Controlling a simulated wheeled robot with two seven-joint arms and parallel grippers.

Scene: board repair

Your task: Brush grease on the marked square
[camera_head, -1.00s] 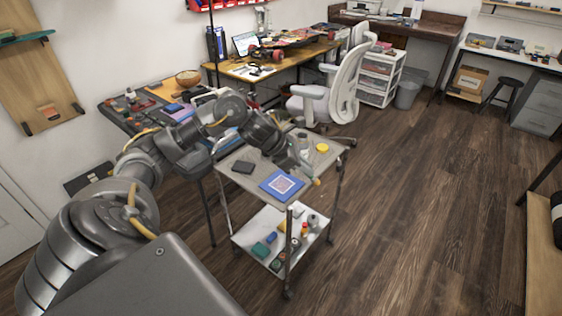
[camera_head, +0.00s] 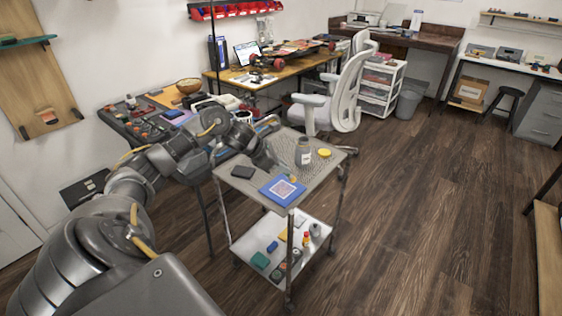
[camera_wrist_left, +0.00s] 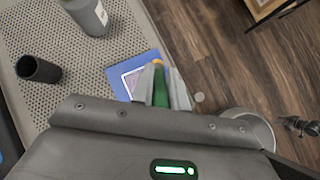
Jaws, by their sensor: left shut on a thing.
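A blue mat (camera_head: 271,196) with a pale marked square (camera_head: 283,190) lies on the cart's top. My left gripper (camera_head: 284,173) is shut on a brush and hangs over the mat's far edge. In the left wrist view the brush (camera_wrist_left: 160,88) shows a green body and a yellowish end between the fingers (camera_wrist_left: 161,90). The marked square (camera_wrist_left: 132,80) lies beside the brush there, partly hidden. I cannot tell whether the brush touches the mat. A grey jar (camera_head: 303,152) with a pale label stands open behind the mat. My right gripper is out of view.
The lower shelf (camera_head: 256,242) holds several small items. A white chair (camera_head: 345,95) stands behind the cart. The floor to the right is clear.

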